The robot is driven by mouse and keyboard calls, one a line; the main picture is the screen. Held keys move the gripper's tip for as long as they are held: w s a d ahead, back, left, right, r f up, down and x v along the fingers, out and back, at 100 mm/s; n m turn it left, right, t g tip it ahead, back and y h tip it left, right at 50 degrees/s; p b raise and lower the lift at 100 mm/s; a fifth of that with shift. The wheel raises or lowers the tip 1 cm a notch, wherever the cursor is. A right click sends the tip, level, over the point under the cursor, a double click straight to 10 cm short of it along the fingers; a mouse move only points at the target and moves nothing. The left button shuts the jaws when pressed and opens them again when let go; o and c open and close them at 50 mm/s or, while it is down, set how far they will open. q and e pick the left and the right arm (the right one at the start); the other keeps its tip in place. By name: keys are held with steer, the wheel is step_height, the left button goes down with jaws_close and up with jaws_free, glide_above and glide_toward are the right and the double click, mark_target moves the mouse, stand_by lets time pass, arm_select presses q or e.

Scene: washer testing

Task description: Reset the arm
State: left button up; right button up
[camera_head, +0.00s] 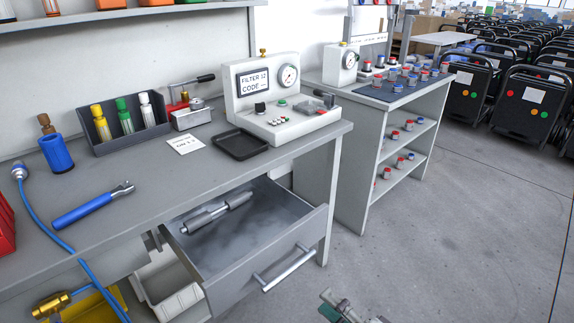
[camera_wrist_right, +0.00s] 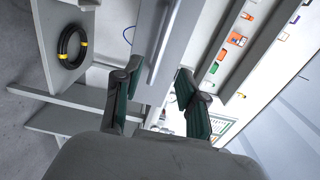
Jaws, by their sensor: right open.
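My right gripper (camera_head: 342,308) shows at the bottom edge of the head view, partly cut off, over the floor and in front of the open drawer. In the right wrist view its two dark green fingers (camera_wrist_right: 157,82) stand apart with nothing held between them. The grey workbench drawer (camera_head: 300,228) is pulled out, with its bar handle (camera_head: 287,268) to the left of my gripper and apart from it. A grey metal cylindrical tool (camera_head: 217,212) lies in the drawer. My left gripper is out of view.
The workbench carries a test unit (camera_head: 285,100), a black tray (camera_head: 239,144), a blue torque wrench (camera_head: 93,205) and a bottle rack (camera_head: 125,125). A second bench (camera_head: 345,125) with shelves stands behind. Open floor (camera_head: 450,220) lies to the right.

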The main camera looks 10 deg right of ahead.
steer(key=s+d+f+n+g+h, duration=0.1)
steer(key=s+f+n+g+h, duration=0.2)
steer(key=f, duration=0.7)
steer(key=s+d+f+n+g+h, duration=0.2)
steer(key=f+n+g, duration=0.15)
steer(key=f, duration=0.65)
steer(key=s+d+f+n+g+h, duration=0.1)
steer(key=s+f+n+g+h, duration=0.2)
steer(key=f, duration=0.7)
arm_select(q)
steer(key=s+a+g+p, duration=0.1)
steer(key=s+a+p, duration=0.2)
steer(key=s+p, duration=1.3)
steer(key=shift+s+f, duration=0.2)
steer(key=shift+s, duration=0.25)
arm_select(e)
steer(key=s+d+f+n+g+h, duration=0.1)
steer(key=s+d+f, duration=0.1)
steer(key=s, duration=0.6)
steer(key=s+d+f+n+g, duration=0.1)
steer(key=s+d+f, duration=0.1)
steer(key=s, duration=0.7)
steer(key=s+d+f+n+g+h, duration=0.1)
steer(key=s+d+f+g, duration=0.1)
steer(key=s, duration=0.7)
steer(key=shift+f+h, duration=0.3)
steer(key=shift+f, duration=0.4)
